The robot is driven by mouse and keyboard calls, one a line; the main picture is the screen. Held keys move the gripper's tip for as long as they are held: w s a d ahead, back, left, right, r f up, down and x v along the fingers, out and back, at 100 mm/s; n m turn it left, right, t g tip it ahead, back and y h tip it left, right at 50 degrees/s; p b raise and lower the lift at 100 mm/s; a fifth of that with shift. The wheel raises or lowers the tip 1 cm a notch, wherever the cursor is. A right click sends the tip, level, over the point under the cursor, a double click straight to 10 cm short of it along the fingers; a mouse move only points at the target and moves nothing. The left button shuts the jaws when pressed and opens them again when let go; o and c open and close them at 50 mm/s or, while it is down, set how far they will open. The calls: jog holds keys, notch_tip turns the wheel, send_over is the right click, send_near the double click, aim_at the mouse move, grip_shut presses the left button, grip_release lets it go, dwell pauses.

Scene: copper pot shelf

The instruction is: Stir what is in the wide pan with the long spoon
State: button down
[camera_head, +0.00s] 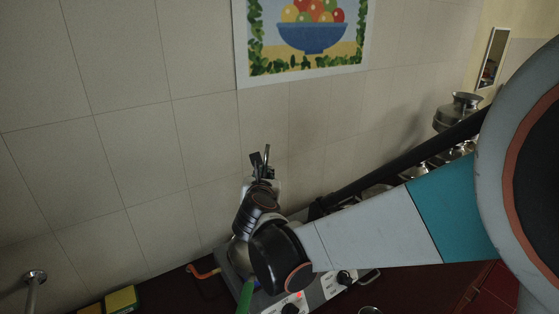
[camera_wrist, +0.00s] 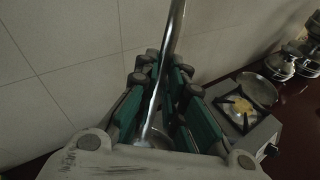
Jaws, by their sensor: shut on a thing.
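My gripper (camera_wrist: 162,68) is shut on the long spoon (camera_wrist: 172,35), whose shiny metal handle runs between the green finger pads in the wrist view. The spoon slants down to a pale lower end between the fingers. A round metal surface (camera_wrist: 158,138) shows there, perhaps the wide pan; its contents cannot be made out. In the head view my gripper (camera_head: 262,160) is above the stove, close to the wall, and the spoon cannot be made out. A grey metal curve (camera_head: 238,252), perhaps the pan's side, is mostly hidden behind my arm.
The stove (camera_head: 330,287) has knobs along its front. In the wrist view a burner (camera_wrist: 240,106) with something yellow is on the right, beside a round metal dish (camera_wrist: 258,88). Metal pots (camera_head: 458,108) stand at right. A sponge (camera_head: 121,299) lies at lower left. The tiled wall is close.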

notch_tip(320, 180, down, 10)
jog(key=b, duration=0.7)
jog(key=shift+r, duration=0.25)
jog(key=shift+f+b, duration=0.8)
jog(key=shift+f, duration=0.1)
dwell(1.0)
jog(key=shift+r, duration=0.15)
jog(key=shift+w+a, duration=0.1)
jog(key=shift+w, duration=0.05)
dwell(0.5)
